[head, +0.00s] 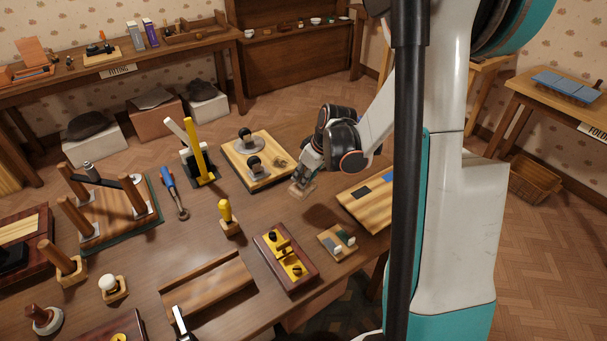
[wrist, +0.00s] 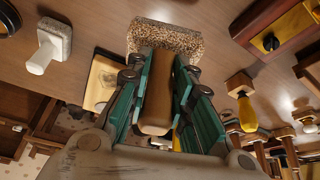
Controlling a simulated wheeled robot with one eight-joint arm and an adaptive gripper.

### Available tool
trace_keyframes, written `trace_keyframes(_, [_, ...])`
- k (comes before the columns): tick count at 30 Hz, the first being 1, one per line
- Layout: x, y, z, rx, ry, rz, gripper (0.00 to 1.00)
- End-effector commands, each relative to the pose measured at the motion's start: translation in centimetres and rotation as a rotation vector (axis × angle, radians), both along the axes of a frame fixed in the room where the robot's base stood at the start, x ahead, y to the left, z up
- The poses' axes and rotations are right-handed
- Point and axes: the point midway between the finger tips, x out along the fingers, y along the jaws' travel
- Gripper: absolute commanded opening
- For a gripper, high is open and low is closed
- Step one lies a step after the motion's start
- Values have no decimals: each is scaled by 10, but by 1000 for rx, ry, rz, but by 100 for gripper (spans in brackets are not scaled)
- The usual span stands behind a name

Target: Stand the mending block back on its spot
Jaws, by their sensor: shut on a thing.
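My gripper (head: 305,176) is shut on the handle of a block and holds it above the table, just right of a pale board. In the wrist view, my gripper's teal fingers (wrist: 158,75) close on a smooth wooden handle (wrist: 156,110) joined to a speckled block (wrist: 165,38). I take this to be the mending block; it is small and partly hidden in the head view (head: 300,189). I cannot tell which mark is the block's spot.
A yellow-handled tool (head: 228,218), a dark red box with yellow fittings (head: 285,262) and a small board with pegs (head: 337,242) stand nearby. A striped board (head: 366,205) lies at the right. Bare tabletop shows between them.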

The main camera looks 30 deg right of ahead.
Motion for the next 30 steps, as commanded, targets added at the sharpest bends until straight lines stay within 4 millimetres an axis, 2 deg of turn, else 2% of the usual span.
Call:
trace_keyframes(5, [-1, 0, -8, 0, -1, 0, 0])
trace_keyframes(19, [0, 0, -56, 0, -1, 0, 0])
trace_keyframes(30, [-1, 0, -60, 0, -1, 0, 0])
